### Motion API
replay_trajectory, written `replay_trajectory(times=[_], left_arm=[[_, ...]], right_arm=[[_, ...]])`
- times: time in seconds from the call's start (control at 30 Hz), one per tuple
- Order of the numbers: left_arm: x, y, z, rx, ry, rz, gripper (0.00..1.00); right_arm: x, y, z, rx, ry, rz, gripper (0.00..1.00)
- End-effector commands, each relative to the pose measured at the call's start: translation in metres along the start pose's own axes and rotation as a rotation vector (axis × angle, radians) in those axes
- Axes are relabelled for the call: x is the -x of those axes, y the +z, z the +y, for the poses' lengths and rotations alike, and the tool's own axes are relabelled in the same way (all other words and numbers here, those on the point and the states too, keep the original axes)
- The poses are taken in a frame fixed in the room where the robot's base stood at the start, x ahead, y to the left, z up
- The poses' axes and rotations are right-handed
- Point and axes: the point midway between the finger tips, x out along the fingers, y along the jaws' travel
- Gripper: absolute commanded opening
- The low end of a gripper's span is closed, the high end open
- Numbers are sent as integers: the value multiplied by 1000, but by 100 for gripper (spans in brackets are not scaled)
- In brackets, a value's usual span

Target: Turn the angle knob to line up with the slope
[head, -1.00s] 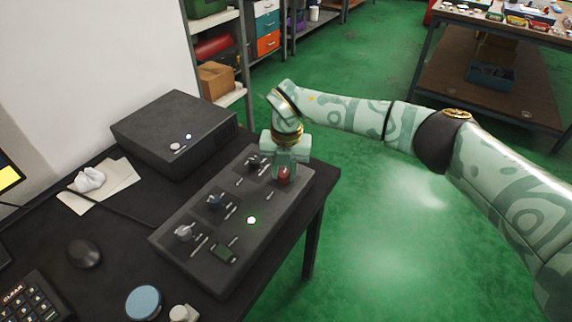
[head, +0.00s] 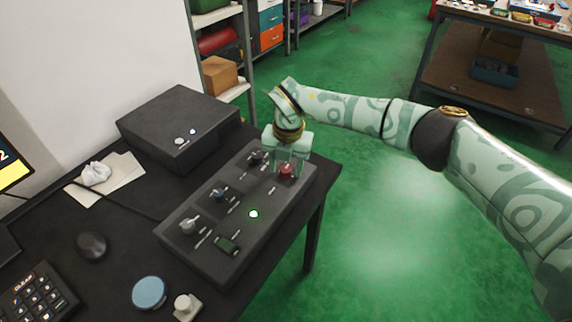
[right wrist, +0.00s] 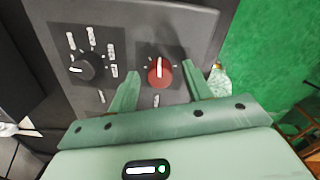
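The labels are too small to read, so I cannot tell which is the angle knob. My right gripper (head: 288,168) is over the red knob. In the right wrist view my right gripper (right wrist: 160,68) is open, its fingers either side of the red knob (right wrist: 159,73) with gaps. The red knob's white pointer line points nearly straight up there. The black knob (right wrist: 82,68) is left of it. My left gripper is out of view.
A green-lit button (head: 253,214) and a small display (head: 228,245) are on the panel. A dark box (head: 180,125) stands behind it. A mouse (head: 91,245), keypad (head: 40,300) and blue round object (head: 149,293) are nearer. Green floor is free right of the desk.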

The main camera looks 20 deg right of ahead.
Motion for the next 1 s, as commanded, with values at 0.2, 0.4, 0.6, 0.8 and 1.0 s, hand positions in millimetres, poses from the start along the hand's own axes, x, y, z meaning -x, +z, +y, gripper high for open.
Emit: replay_trajectory(times=[0.2,0.4,0.6,0.8,1.0], left_arm=[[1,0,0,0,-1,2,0],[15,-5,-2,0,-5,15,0],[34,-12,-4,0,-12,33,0],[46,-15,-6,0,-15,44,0],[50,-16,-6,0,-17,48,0]], right_arm=[[3,0,0,0,0,0,50],[40,0,0,0,3,-4,50],[97,0,1,1,4,-6,50],[141,0,0,0,2,-3,50],[161,0,0,0,0,0,50]])
